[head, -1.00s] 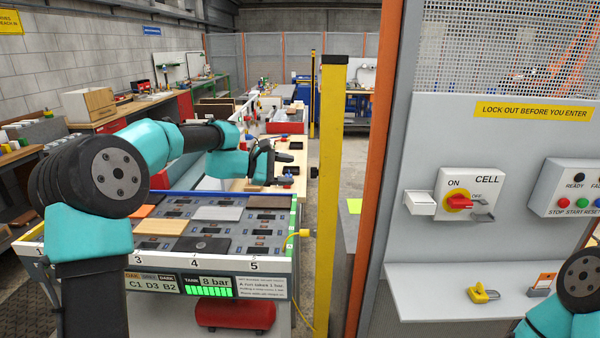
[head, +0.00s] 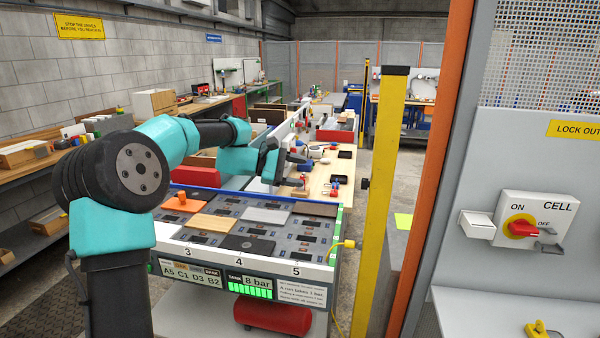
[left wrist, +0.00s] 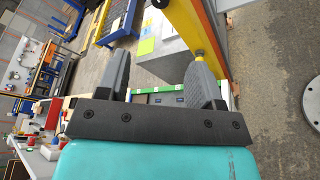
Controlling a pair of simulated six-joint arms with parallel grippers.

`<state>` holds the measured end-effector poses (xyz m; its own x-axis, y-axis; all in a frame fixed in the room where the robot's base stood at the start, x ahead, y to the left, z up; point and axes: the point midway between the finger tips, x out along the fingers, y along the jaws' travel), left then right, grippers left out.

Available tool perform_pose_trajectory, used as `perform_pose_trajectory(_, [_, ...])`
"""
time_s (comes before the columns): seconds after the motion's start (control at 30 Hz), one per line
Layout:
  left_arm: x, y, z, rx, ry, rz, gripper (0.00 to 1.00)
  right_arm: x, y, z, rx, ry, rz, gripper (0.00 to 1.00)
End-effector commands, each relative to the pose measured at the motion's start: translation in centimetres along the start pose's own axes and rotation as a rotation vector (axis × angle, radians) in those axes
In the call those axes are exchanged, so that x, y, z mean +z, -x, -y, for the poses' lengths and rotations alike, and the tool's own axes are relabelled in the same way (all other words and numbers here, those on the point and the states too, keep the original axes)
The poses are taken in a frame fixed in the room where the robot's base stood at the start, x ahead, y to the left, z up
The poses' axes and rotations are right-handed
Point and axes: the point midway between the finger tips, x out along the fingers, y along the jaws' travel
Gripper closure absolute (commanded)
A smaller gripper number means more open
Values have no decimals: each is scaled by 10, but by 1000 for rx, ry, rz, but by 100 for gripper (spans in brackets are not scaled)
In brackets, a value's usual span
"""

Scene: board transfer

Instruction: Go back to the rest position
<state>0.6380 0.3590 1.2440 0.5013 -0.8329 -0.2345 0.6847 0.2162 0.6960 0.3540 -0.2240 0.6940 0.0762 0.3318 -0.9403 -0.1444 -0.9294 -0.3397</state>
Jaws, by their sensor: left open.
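My left gripper (head: 298,170) is above the far right part of the board table (head: 335,238), raised clear of it in the head view. In the left wrist view its two dark fingers (left wrist: 157,82) stand apart with nothing between them. Several boards lie on the table's grid: an orange one (head: 184,204), a light wooden one (head: 211,224), a grey one (head: 265,215), a dark brown one (head: 315,208) and a black one (head: 250,245). My right gripper is out of view.
A yellow post (head: 385,200) stands right of the table. The cell's control panel (head: 540,215) is at the right, with a yellow padlock (head: 537,329) on the shelf below. A workbench (head: 325,175) with small parts lies behind the table. A red tank (head: 259,314) is underneath.

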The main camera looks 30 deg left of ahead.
Motion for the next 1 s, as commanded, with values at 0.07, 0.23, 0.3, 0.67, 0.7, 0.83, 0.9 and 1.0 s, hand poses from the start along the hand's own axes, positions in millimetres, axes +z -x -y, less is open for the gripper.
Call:
perform_pose_trajectory(0.07, [0,0,0,0,0,0,40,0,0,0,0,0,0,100])
perform_pose_trajectory(0.23, [-1,-1,1,-2,1,-1,40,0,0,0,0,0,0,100])
perform_pose_trajectory(0.3, [-4,-4,5,-11,2,-6,40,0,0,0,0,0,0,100])
perform_pose_trajectory(0.67, [-77,-67,124,-244,-12,-120,40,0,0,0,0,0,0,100])
perform_pose_trajectory(0.7, [-88,-74,145,-283,-20,-139,40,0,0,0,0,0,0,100])
perform_pose_trajectory(0.83, [-118,-93,214,-416,-63,-201,40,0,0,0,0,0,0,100])
perform_pose_trajectory(0.9, [-134,-100,252,-489,-96,-236,40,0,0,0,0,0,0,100])
perform_pose_trajectory(1.0, [-155,-107,308,-597,-160,-281,40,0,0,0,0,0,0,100])
